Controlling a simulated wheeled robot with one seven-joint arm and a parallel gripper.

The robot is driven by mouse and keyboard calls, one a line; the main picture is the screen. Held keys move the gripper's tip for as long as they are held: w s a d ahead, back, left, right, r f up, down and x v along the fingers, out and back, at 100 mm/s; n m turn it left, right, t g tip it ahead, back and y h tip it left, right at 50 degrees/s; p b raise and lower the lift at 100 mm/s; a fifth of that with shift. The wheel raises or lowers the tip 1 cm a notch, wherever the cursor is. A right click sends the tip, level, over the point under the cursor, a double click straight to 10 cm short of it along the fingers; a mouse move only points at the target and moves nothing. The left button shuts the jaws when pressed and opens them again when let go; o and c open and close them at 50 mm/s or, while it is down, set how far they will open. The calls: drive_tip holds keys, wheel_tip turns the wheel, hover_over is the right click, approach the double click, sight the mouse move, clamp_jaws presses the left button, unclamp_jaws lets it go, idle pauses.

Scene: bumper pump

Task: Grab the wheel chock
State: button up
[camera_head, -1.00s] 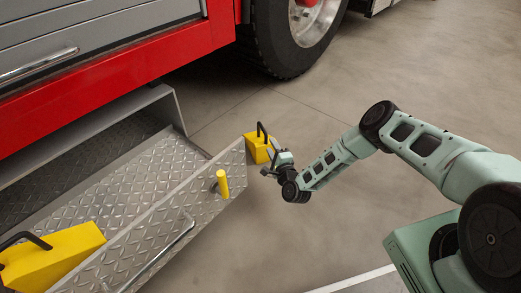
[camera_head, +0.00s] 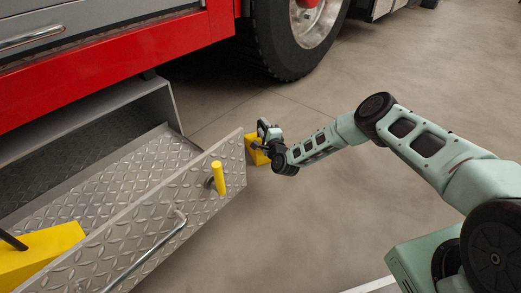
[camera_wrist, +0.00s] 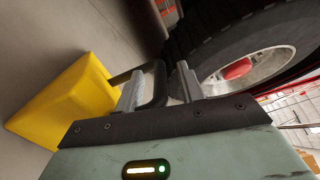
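A yellow wheel chock (camera_head: 257,157) with a black handle stands on the floor just past the end of the metal step drawer. My gripper (camera_head: 262,138) is at its handle and hides part of it. In the wrist view the yellow chock body (camera_wrist: 65,100) lies to the left, and its black handle (camera_wrist: 157,80) reaches between the two fingers of my gripper (camera_wrist: 158,86). The fingers stand apart on either side of the handle bar, with a small gap showing. A second yellow chock (camera_head: 38,255) with a dark handle sits in the drawer at lower left.
The pulled-out diamond-plate drawer (camera_head: 150,215) has a yellow peg (camera_head: 218,180) and a bar handle (camera_head: 160,245) on its front. The red truck (camera_head: 120,70) and its big tyre (camera_head: 275,45) are behind. The floor to the right is clear.

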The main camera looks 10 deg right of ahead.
clamp_jaws()
idle(1.4)
drive_tip(key=shift+r, duration=0.2)
